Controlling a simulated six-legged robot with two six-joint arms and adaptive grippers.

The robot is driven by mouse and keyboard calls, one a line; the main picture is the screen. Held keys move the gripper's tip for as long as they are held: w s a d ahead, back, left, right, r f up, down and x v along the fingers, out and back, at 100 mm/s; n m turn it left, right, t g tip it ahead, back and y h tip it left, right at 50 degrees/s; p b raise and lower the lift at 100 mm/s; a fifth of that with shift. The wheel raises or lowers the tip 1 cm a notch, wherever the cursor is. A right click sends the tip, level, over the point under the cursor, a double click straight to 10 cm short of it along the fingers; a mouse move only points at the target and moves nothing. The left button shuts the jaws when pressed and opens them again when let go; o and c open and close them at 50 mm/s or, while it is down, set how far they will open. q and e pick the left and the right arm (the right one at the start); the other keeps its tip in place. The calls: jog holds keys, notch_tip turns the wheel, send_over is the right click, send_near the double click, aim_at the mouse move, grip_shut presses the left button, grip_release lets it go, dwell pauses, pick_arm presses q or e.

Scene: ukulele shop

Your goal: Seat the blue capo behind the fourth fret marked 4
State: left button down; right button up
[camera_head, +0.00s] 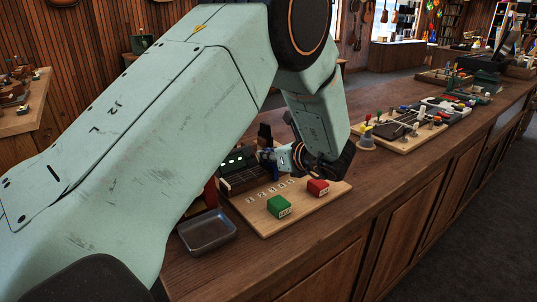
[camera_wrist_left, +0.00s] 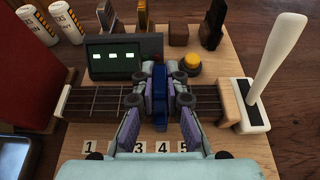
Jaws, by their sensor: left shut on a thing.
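The blue capo (camera_wrist_left: 159,98) stands across the dark fretboard neck (camera_wrist_left: 95,103) in the left wrist view. My left gripper (camera_wrist_left: 159,82) is shut on it from both sides. The capo is roughly in line with the label 4 (camera_wrist_left: 163,147), right of the label 3 (camera_wrist_left: 139,148) and left of the label 5 (camera_wrist_left: 183,147). The gripper hides the frets around the capo, so I cannot tell its exact place against the fourth fret or whether it touches the strings. In the head view my left gripper (camera_head: 283,158) is over the board, partly hidden. My right gripper is not in view.
A display box with lit marks (camera_wrist_left: 124,55) and a yellow button (camera_wrist_left: 192,62) stand behind the neck. A white lever (camera_wrist_left: 275,65) rises at the right. Green (camera_head: 279,206) and red (camera_head: 318,187) blocks sit on the board's front. A metal tray (camera_head: 207,232) lies left.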

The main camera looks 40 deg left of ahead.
pick_arm(q)
jog(key=shift+f, duration=0.1)
jog(key=c, duration=1.7)
grip_release()
jog(key=shift+p+v, duration=0.75)
jog(key=shift+v, duration=2)
jog(key=p+v, duration=0.2)
jog(key=v, duration=0.3)
jog(key=shift+d, duration=0.35)
jog(key=shift+a, duration=0.15)
